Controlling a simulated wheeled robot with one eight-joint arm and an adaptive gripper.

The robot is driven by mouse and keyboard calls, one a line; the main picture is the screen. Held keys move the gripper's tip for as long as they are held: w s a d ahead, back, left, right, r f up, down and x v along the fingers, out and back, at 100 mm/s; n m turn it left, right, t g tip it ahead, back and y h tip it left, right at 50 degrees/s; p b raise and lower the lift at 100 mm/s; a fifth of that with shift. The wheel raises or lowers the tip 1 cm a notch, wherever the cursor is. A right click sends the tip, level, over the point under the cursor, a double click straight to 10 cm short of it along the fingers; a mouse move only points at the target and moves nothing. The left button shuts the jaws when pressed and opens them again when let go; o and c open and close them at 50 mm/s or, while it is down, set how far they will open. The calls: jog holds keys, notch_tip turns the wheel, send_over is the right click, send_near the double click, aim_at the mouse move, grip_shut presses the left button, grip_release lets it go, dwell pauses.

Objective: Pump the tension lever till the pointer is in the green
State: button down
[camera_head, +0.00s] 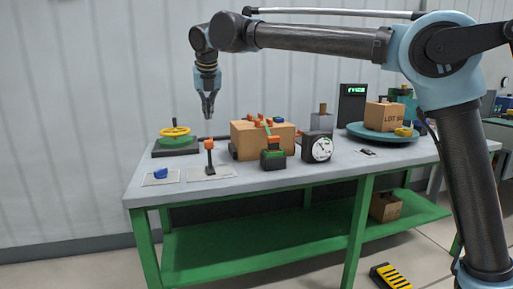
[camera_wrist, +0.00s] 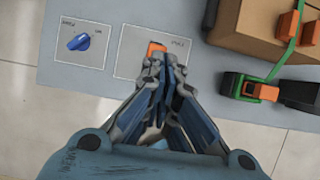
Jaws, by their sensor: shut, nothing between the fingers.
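The lever (camera_head: 209,157) stands upright on a plate near the front left of the bench, with a dark stem and an orange knob. In the wrist view the orange knob (camera_wrist: 156,48) shows just past my fingertips, on a plate with small lettering. My gripper (camera_head: 208,115) is shut and empty, pointing down above the lever and apart from it in the head view; it also fills the middle of the wrist view (camera_wrist: 160,62). A round white dial gauge (camera_head: 321,149) in a dark case stands right of the lever. Its pointer is too small to read.
A blue knob (camera_head: 160,173) on a plate and a yellow handwheel (camera_head: 174,131) lie left of the lever. A cardboard box (camera_head: 243,139) and an orange-and-black tool (camera_head: 272,157) stand right of it. A turntable (camera_head: 358,132) carries another box.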

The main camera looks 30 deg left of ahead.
jog(key=s+d+f+t+y, duration=0.2)
jog(key=s+d+f+y, duration=0.1)
jog(key=s+d+f, duration=0.3)
jog(key=s+d, duration=0.2)
jog(key=d, duration=0.1)
jog(key=shift+s+d+t, duration=0.2)
jog(key=shift+t, duration=0.1)
send_near(209, 155)
jog(key=x, duration=0.3)
jog(key=shift+w+r, duration=0.1)
jog(key=shift+w, duration=0.05)
dwell(0.5)
jog(key=shift+a, duration=0.1)
